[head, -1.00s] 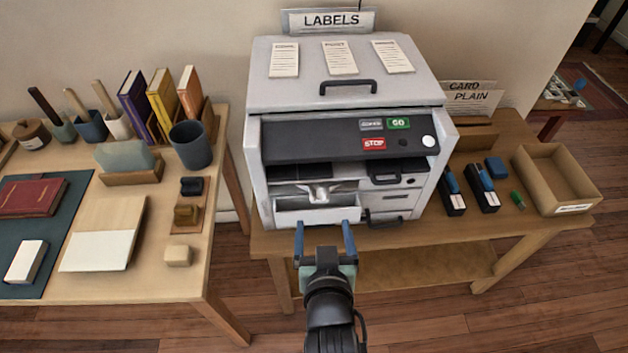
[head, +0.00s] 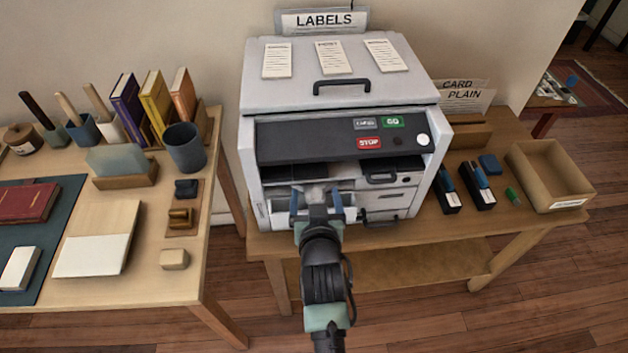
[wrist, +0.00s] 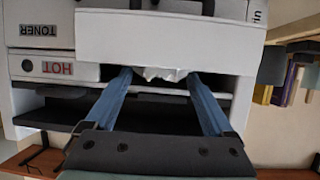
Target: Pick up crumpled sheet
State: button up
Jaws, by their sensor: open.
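The crumpled sheet (wrist: 160,74) is white and shows in the wrist view, partly hidden behind the pale front panel of the printer's open tray (wrist: 150,38). It lies between the tips of my gripper (wrist: 158,80), whose blue fingers are spread apart with one on each side of it. I cannot tell whether they touch it. In the head view my gripper (head: 316,194) reaches into the front opening of the grey label printer (head: 340,95) and mostly hides the sheet.
The printer's control panel (head: 330,140) overhangs the opening. A drawer unit with a dark handle (head: 382,177) stands right of it inside. A cardboard box (head: 548,178) is on the right of the table. The left desk holds books and a grey cup (head: 185,148).

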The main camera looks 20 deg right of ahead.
grip_shut()
dwell(0.4)
jog(key=shift+r, duration=0.1)
